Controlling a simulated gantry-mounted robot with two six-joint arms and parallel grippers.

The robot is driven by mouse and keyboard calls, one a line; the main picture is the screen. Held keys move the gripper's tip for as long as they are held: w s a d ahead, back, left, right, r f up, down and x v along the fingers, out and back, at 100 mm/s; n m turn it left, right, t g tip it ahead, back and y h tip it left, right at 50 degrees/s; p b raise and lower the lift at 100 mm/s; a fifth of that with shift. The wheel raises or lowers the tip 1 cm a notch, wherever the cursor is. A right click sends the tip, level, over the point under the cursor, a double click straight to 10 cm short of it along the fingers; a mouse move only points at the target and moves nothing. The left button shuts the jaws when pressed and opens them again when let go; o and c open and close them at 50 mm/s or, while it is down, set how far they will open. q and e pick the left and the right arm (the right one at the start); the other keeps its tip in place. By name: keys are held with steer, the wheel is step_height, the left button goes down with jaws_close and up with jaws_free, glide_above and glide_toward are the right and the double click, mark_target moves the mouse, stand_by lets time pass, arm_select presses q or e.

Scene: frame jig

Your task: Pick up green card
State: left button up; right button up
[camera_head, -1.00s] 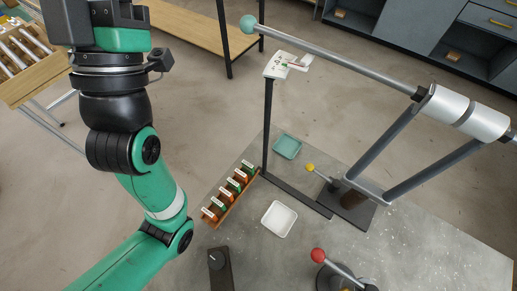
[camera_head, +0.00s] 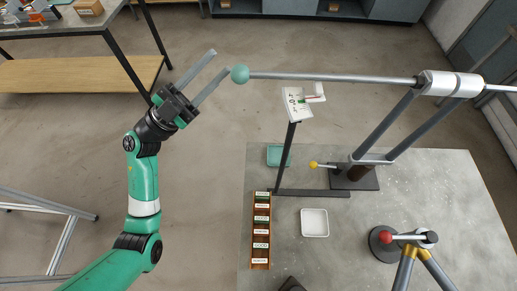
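A narrow wooden rack (camera_head: 251,232) on the grey table holds a row of upright cards, green and orange-brown, with white labels on their top edges. A green card (camera_head: 262,196) shows near the rack's far end; other green ones stand further along it. The card edges are small, and I cannot read the labels. My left gripper (camera_head: 218,62) is open and empty. Its two long grey fingers point up and right, close to the teal ball at the end of the bar, well away from the rack. I cannot tell whether a finger touches the ball. My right gripper is not in view.
The long grey bar (camera_head: 330,77) with its teal ball (camera_head: 240,74) spans above the table. A white sign (camera_head: 296,106) tops a black post. A teal tray (camera_head: 279,154), a white tray (camera_head: 314,223), a yellow-knobbed lever (camera_head: 314,164) and a red-knobbed lever (camera_head: 385,237) stand around.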

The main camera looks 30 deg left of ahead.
arm_select(q)
step_height(320, 180, down, 17)
steer(key=s+d+n+g+y, duration=0.1)
steer(key=s+d+g, duration=0.1)
steer(key=g, duration=0.5)
steer(key=n+g+y, duration=0.1)
steer(key=n+g, duration=0.2)
steer(key=g, duration=0.3)
glide_toward(262, 196)
steer(key=b+x, duration=0.1)
steer(key=x, duration=0.1)
steer(key=f+b+x, duration=0.1)
steer(key=b+x, duration=0.1)
steer(key=x, duration=0.1)
steer(key=b+x, duration=0.1)
steer(key=x, duration=0.1)
steer(key=shift+w+f, duration=0.35)
steer(key=shift+w+d, duration=0.15)
steer(key=shift+r, duration=0.1)
jaws_close()
